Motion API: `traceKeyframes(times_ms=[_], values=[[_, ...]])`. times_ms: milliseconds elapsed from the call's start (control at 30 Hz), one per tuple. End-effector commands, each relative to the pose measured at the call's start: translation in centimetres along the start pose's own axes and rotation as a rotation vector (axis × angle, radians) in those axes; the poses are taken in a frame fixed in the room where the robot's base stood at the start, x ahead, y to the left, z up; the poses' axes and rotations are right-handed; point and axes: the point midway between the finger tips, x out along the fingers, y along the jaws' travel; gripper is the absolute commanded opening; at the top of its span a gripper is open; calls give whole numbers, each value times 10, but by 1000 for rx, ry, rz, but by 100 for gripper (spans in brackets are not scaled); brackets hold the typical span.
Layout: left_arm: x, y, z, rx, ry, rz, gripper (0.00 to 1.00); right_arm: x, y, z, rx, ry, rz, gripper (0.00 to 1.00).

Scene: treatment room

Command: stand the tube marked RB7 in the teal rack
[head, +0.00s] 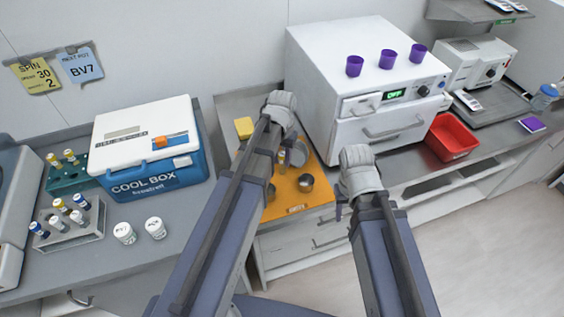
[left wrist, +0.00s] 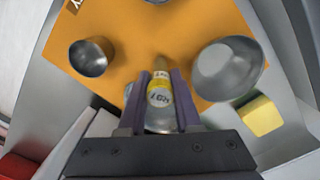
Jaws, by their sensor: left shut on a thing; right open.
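My left gripper (left wrist: 158,100) is shut on a tube with a yellow band and a white label (left wrist: 160,98). The label's print is too small to read surely. The gripper holds the tube over the orange mat, above a steel dish. In the head view my left gripper (head: 281,158) is largely hidden by its own arm. The teal rack (head: 70,182) stands at the far left of the counter, beside the cool box, with two yellow-capped tubes in it. My right gripper (head: 341,207) is open and empty, to the right of the mat; its fingers show poorly.
A grey rack (head: 88,237) with several tubes stands in front of the teal rack. The blue cool box (head: 160,178) and two white jars (head: 124,232) stand between the racks and the mat (head: 318,199). Steel bowls (left wrist: 90,57) and a yellow block (left wrist: 260,115) lie around the gripper.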

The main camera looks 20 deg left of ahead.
Motion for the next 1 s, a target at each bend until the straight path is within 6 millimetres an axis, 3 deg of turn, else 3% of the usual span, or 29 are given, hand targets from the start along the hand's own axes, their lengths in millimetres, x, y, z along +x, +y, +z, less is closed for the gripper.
traceKeyframes(times_ms=[267,800,1000], values=[[-14,0,0,0,0,0,0,-14,1,1,0,0,0,50],[-92,0,0,0,0,0,0,-91,9,5,-1,0,0,50],[-101,0,0,0,0,0,0,-101,10,6,2,0,-1,50]])
